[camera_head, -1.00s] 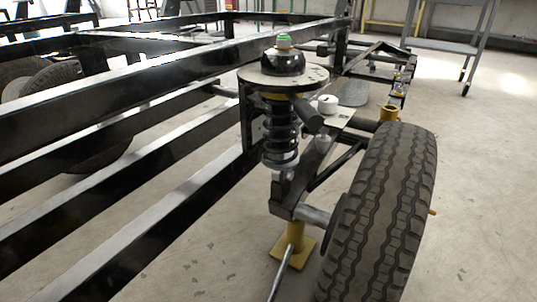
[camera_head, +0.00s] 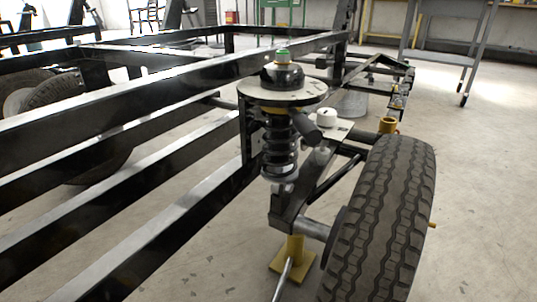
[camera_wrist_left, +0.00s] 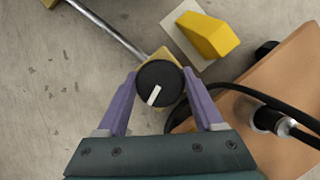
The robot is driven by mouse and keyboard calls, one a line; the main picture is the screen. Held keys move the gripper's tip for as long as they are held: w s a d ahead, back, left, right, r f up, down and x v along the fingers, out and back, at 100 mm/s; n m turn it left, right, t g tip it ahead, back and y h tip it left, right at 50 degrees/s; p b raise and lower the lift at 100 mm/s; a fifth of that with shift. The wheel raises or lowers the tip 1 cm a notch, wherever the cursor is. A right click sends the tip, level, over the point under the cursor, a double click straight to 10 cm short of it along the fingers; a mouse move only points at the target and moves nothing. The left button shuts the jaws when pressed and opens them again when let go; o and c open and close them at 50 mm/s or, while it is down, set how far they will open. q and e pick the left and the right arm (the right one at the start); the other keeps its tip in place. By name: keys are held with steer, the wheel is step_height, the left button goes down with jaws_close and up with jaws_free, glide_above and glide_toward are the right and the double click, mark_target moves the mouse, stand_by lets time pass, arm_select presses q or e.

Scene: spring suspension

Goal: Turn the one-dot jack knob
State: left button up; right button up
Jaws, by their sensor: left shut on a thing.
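A round black knob (camera_wrist_left: 158,85) with a white pointer mark sits on a yellow part (camera_wrist_left: 165,56) in the left wrist view. My left gripper (camera_wrist_left: 160,74) has its purple fingers on both sides of the knob and is shut on it. The mark points down and slightly left. I cannot make out any dots. In the head view a yellow jack (camera_head: 292,253) with a metal rod (camera_head: 282,280) stands on the floor under the suspension arm; its knob is not seen there. Neither gripper shows in the head view.
A tyre (camera_head: 380,220) stands right of the jack, beside the coil spring (camera_head: 279,145) and black frame rails (camera_head: 110,150). In the left wrist view, a yellow wedge (camera_wrist_left: 208,36), a black hose (camera_wrist_left: 235,89) and a tan panel (camera_wrist_left: 285,85) lie close by. Floor right of the tyre is clear.

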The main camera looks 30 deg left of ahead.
arm_select(q)
steer(key=shift+r+m+p, duration=0.15)
steer(key=shift+m+p, duration=0.35)
steer(key=shift+p, duration=0.2)
steer(key=shift+m+g+h+p, duration=0.4)
steer(key=shift+m, duration=0.2)
steer(key=shift+m+g+h, duration=0.3)
steer(key=shift+m, duration=0.9)
steer(key=shift+f+m+g+b, duration=0.15)
steer(key=shift+m+g, duration=0.25)
steer(key=shift+m, duration=0.6)
steer(key=shift+f+m+g+b, duration=0.15)
steer(key=shift+m+g, duration=0.25)
steer(key=shift+m, duration=0.6)
steer(key=shift+r, duration=0.1)
steer(key=o, duration=1.4)
